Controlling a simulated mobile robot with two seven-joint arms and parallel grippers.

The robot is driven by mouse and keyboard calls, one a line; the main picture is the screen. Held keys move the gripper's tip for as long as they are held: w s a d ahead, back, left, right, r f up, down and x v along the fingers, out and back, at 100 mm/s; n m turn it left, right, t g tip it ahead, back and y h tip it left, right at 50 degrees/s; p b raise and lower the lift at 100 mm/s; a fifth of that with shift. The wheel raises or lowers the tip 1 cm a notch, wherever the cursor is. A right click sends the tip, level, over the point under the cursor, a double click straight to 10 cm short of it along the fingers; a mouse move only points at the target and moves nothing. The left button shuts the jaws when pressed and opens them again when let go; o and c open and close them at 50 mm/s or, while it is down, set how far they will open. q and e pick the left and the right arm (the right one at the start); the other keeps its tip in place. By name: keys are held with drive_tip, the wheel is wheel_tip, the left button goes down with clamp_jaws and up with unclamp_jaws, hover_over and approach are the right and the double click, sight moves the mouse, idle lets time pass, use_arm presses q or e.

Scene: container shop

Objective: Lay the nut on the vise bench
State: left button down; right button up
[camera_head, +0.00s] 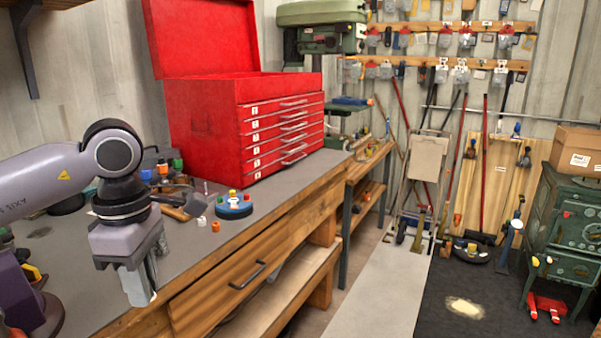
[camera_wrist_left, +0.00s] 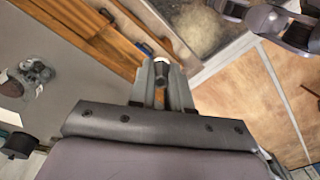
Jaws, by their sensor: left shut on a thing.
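My left gripper (camera_head: 142,288) hangs fingers-down over the front edge of the grey-topped bench (camera_head: 262,205) in the head view. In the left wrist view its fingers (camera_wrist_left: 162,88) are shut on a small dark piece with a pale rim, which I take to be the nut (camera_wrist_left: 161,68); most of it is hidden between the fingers. I cannot make out a vise on this bench, so I cannot tell whether it is the vise bench. My right gripper is not in view.
A red tool chest (camera_head: 205,125) stands at the back of the bench. A hammer (camera_head: 190,206), a round blue holder (camera_head: 234,210) and several small coloured items lie in front of it. A drawer handle (camera_head: 248,276) juts from the bench front. The bench top's near middle is clear.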

use_arm(q)
drive_tip(key=s+f+m, duration=0.3)
drive_tip(key=f+m, duration=1)
drive_tip(key=m, duration=0.5)
drive_tip(key=shift+s+d+f, duration=0.25)
drive_tip(key=shift+s+f, duration=0.15)
drive_tip(key=s+d+r+m, duration=0.2)
drive_tip(key=d+r+m, duration=0.65)
drive_tip(key=d, duration=0.55)
drive_tip(key=shift+w+d+f+m, duration=0.9)
drive_tip(key=shift+d+f+m, duration=0.95)
drive_tip(key=shift+d+m, duration=0.45)
drive_tip(key=s+a+r+n, duration=0.2)
drive_tip(key=a+r+n, duration=0.6)
drive_tip(key=r, duration=0.1)
drive_tip(key=w+d+n, duration=0.4)
drive_tip(key=d, duration=0.6)
drive_tip(key=shift+d+n, duration=0.3)
drive_tip(key=shift+n, duration=0.05)
